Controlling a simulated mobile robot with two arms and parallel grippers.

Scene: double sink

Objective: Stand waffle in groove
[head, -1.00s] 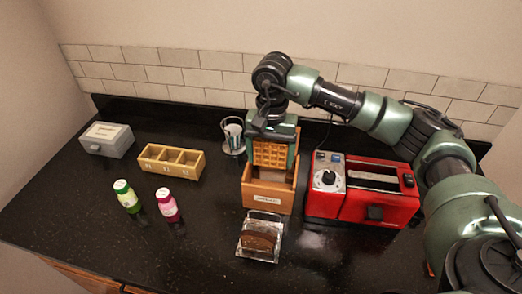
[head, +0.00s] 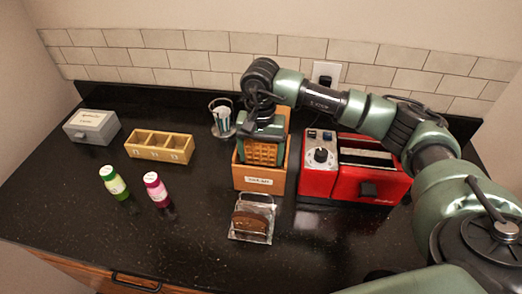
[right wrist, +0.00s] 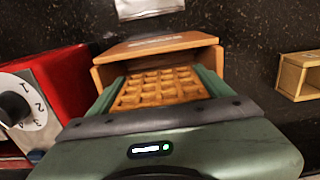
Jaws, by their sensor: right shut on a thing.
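A square golden waffle (head: 262,153) is held upright between the fingers of my right gripper (head: 262,152), which points down into a brown wooden box (head: 259,183) with a label on its front. The waffle also shows in the right wrist view (right wrist: 158,88), between the two green fingers of my right gripper (right wrist: 160,90) and just behind the box's front wall (right wrist: 155,45). The waffle's lower edge and any groove inside the box are hidden by that wall, so I cannot tell whether it touches the bottom. My left gripper is not in view.
A red toaster (head: 352,188) stands close on the box's right. A clear rack with brown bread (head: 250,226) stands in front. A wooden divided tray (head: 160,153), two bottles, a grey box (head: 92,127) and a glass holder (head: 221,126) are left. The front counter is clear.

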